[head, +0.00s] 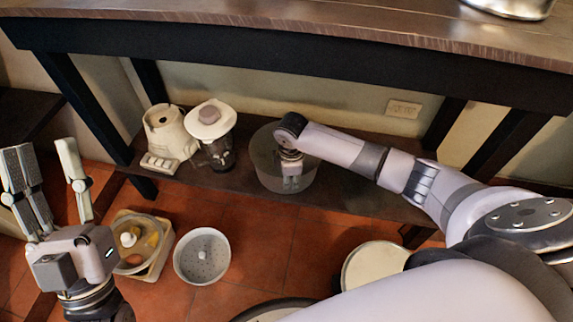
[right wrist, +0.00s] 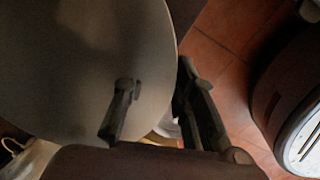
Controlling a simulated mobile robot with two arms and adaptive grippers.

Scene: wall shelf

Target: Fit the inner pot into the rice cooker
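A large grey round pot (head: 262,168), apparently the inner pot, is at the lower shelf. Its broad grey surface and curved rim fill the left of the right wrist view (right wrist: 70,60). My right gripper (head: 291,184) reaches down at the pot. In the right wrist view its fingers (right wrist: 157,92) are apart, one on each side of the rim; contact is unclear. My left gripper (head: 48,172) is open and empty at the far left. A cream appliance with a round opening (head: 163,262) on the floor may be the rice cooker; I cannot be sure. Orange and white shapes show inside it.
A white round perforated vessel (head: 202,257) sits on the floor. A cream appliance (head: 170,135) and a blender jug with a white lid (head: 212,125) stand on the lower shelf (head: 235,181), left of the pot. The wooden top shelf (head: 300,25) overhangs them.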

